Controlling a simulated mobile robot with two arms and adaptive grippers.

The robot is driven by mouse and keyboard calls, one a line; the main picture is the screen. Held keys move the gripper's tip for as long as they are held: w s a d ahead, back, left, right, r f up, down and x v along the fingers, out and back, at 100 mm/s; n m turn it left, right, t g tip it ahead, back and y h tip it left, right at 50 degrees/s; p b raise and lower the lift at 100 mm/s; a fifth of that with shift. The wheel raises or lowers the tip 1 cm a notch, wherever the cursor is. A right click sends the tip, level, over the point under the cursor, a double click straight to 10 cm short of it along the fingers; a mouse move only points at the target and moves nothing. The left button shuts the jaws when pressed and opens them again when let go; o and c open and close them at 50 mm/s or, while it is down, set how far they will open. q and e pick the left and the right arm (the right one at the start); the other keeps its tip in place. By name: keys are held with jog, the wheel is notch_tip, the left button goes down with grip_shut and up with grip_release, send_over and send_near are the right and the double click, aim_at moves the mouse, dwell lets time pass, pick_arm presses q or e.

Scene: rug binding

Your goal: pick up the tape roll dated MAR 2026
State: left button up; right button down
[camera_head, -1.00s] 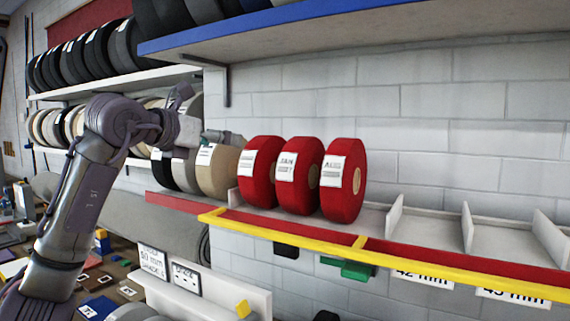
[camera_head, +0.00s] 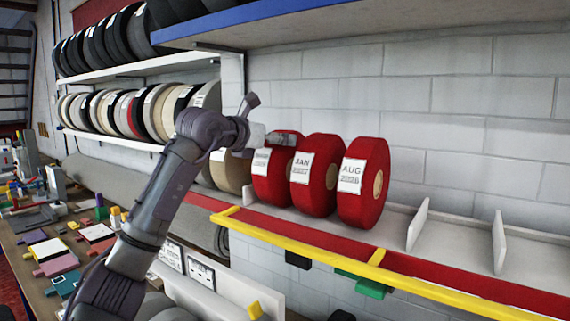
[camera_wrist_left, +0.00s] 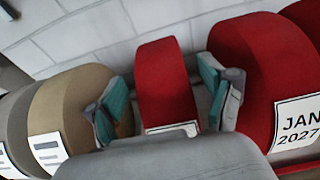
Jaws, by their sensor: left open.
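Three red tape rolls stand upright side by side on the shelf. The right one (camera_head: 372,205) is labelled AUG, seemingly 2026. The middle one (camera_head: 322,190) reads JAN 2027 in the left wrist view (camera_wrist_left: 255,60). The left one (camera_head: 280,185) has a label too small to read in the head view; in the left wrist view (camera_wrist_left: 165,75) its label is mostly hidden by my gripper body. No label legibly reads MAR 2026. My left gripper (camera_head: 282,139) is open at the top of the left red roll, one finger on each side. Contact cannot be told. My right gripper is not in view.
A beige roll (camera_wrist_left: 80,95) stands close left of the left red roll. A yellow rail (camera_head: 330,250) runs along the shelf front. Empty divided slots lie to the right, with an upright divider (camera_head: 417,224). A blue-edged shelf (camera_head: 330,35) hangs above.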

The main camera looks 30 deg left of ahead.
pick_arm(q)
jog(key=p+x, duration=0.2)
jog(key=x, duration=0.2)
jog(key=shift+w+d, duration=0.1)
jog(key=c, duration=0.4)
jog(key=shift+r, duration=0.1)
grip_shut()
